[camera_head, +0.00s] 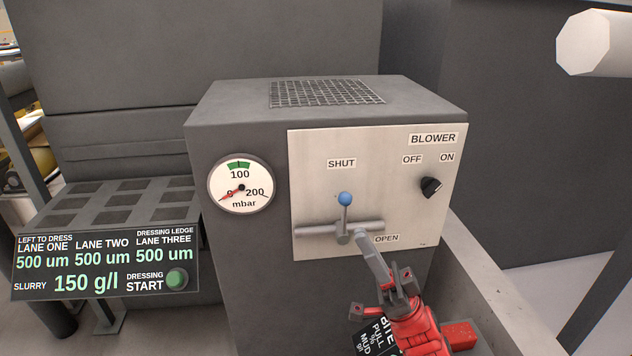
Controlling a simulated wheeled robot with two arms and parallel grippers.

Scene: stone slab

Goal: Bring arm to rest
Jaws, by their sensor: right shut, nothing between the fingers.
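My right gripper (362,236) comes in from the lower right on a red arm. Its grey fingers are together and empty. The tips are in front of the light panel, just right of the base of the valve lever (345,199); I cannot tell whether they touch it. The lever has a blue ball knob, stands upright and points toward the SHUT label (341,163). A grey horizontal pipe runs behind it. The OPEN label (386,238) is right of the fingertips. My left gripper is not in view.
The round gauge (240,184) has its red needle near 0. A black BLOWER knob (431,187) sits under OFF and ON. A lane display (105,262) with a green START button (176,279) is at left. A pale ledge (490,290) lies right of the grey cabinet (265,290).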

